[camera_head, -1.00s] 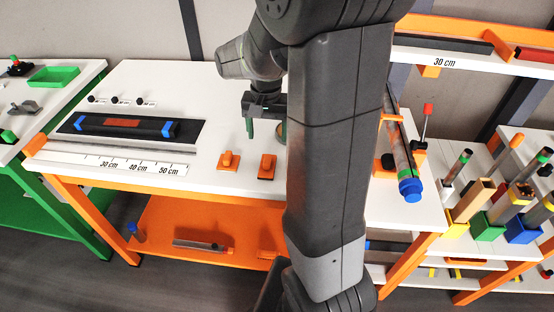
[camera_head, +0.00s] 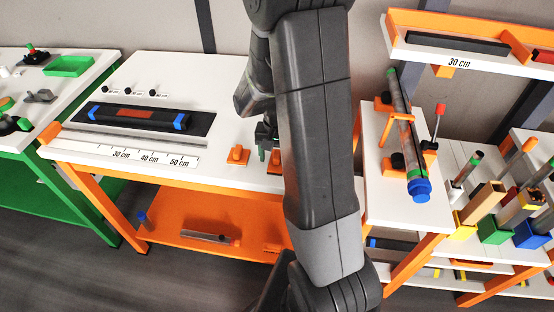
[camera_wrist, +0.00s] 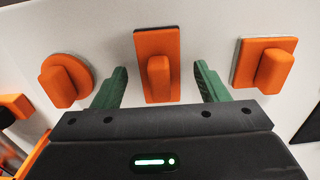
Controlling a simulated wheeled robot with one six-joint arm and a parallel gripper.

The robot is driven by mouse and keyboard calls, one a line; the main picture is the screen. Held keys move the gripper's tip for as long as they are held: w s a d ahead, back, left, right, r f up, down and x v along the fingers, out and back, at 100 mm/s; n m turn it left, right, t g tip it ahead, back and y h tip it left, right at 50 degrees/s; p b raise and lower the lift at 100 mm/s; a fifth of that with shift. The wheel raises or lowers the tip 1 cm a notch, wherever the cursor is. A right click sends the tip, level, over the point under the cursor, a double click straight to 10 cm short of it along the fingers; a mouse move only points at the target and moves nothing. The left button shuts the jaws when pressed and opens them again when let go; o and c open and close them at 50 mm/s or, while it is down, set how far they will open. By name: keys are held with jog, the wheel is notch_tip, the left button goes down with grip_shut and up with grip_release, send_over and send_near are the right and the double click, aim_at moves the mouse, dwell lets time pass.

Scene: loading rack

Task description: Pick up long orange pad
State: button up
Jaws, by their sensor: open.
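The long orange pad (camera_wrist: 158,65) is an upright rectangular plate with a raised rounded grip, lying on the white table top. In the wrist view it sits between the two green fingers of my open gripper (camera_wrist: 161,72), with a gap on each side. Contact is not visible. A round orange pad (camera_wrist: 66,80) lies to its left and a squarer orange pad (camera_wrist: 263,64) to its right. In the head view, my gripper (camera_head: 267,137) is low over the table, partly hidden by my arm. Orange pads show there beside it (camera_head: 238,155), and my arm may hide another.
A dark tray (camera_head: 140,119) with a blue-ended bar and a length scale (camera_head: 125,148) lie left on the table. At right a blue-capped tube (camera_head: 418,188) rests on an orange stand, near a rack of coloured holders (camera_head: 495,228). An orange shelf (camera_head: 185,205) is below.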

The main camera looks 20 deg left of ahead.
jog(key=shift+c, duration=0.2)
jog(key=c, duration=1)
jog(key=shift+r, duration=0.1)
notch_tip(320, 180, up, 10)
jog(key=shift+o, duration=0.8)
jog(key=shift+c, duration=0.5)
